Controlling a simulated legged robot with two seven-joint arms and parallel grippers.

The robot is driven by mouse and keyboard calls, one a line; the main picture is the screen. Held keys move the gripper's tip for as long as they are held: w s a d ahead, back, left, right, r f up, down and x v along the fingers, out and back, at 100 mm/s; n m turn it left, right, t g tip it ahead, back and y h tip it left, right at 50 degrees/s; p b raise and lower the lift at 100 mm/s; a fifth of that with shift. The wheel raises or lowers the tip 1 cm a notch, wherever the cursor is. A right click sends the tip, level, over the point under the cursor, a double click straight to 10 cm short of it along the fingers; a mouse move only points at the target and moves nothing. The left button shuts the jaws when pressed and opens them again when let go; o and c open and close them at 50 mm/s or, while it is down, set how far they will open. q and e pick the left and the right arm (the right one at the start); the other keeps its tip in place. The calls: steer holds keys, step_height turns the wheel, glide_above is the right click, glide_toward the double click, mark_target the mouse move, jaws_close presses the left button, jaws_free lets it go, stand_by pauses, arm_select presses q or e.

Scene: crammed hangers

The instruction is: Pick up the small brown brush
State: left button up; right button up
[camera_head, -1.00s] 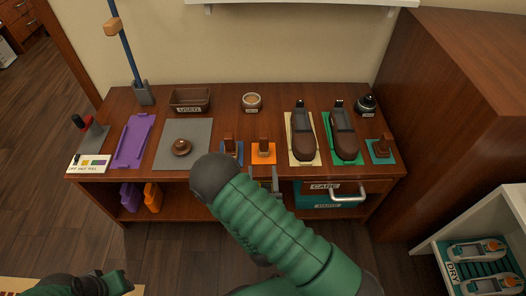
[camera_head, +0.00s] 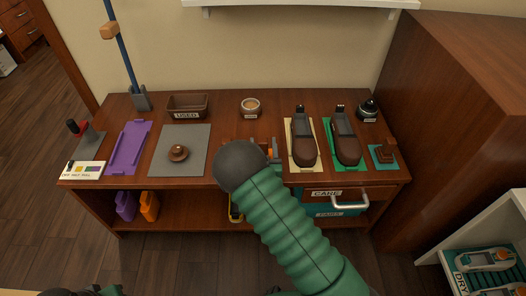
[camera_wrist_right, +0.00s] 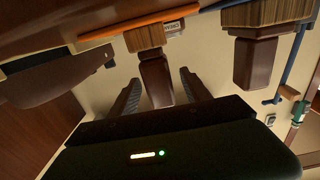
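A small brown brush (camera_wrist_right: 153,82) with a pale bristle block hangs upside down in the right wrist view, against an orange mat (camera_wrist_right: 138,25). My right gripper (camera_wrist_right: 158,92) is open, with one finger on each side of its handle; contact cannot be told. A second similar brush (camera_wrist_right: 255,62) is to the right there, outside the fingers. Another small brown brush (camera_head: 384,152) stands on a teal mat at the right.
Two brown shoes (camera_head: 303,145) (camera_head: 345,145) stand right of my right gripper.

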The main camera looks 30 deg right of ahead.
mark_target(263, 140)
jaws_close()
steer(key=shift+r, duration=0.1)
steer(key=shift+r, duration=0.25)
step_height(263, 140, up, 4)
steer(key=p, duration=0.2)
steer(key=shift+f+p, duration=0.15)
steer(key=shift+p, duration=0.25)
steer(key=p+v, duration=0.2)
steer(key=v, duration=1.4)
steer(key=shift+r+p, duration=0.25)
steer(key=shift+p, duration=0.15)
